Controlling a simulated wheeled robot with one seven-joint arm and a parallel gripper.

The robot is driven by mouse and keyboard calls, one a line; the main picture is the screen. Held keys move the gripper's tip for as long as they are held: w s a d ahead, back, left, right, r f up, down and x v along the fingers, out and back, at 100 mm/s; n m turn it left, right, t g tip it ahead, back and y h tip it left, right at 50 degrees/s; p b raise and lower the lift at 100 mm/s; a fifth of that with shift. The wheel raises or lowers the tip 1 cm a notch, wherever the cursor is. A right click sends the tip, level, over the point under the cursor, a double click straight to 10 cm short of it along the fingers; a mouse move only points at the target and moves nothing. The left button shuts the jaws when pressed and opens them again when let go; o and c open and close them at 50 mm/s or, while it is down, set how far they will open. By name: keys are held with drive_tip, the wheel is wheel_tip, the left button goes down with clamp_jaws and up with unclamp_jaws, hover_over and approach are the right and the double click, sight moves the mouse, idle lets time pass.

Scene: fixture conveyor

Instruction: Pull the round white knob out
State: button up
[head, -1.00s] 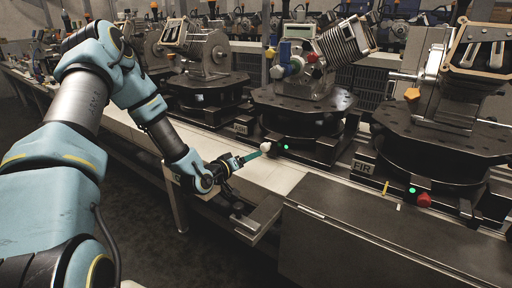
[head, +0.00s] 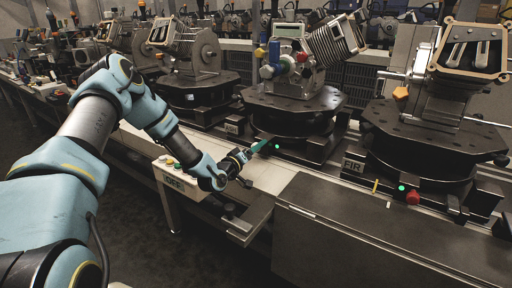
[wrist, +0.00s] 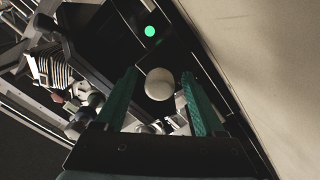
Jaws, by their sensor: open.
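The round white knob (wrist: 159,84) shows in the wrist view on the dark front of a fixture, beside a lit green light (wrist: 150,31). My gripper (wrist: 160,74) is open, with one green finger on each side of the knob. Gaps show between the knob and both fingers, so neither appears to touch it. In the head view my gripper (head: 261,146) is at the front of the middle fixture's black base, left of the green light (head: 277,147). The knob cannot be made out there; the fingers seem to cover it.
A red knob (head: 413,197) with its own green light is on the right-hand fixture. A button box (head: 174,174) stands below my forearm. The pale conveyor edge (head: 270,178) and a dark cover plate (head: 370,235) lie in front. Engine parts stand on the round bases.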

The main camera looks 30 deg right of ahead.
drive_tip(key=shift+w+d, duration=0.1)
drive_tip(key=shift+d, duration=0.1)
drive_tip(key=shift+c, duration=0.2)
clamp_jaws()
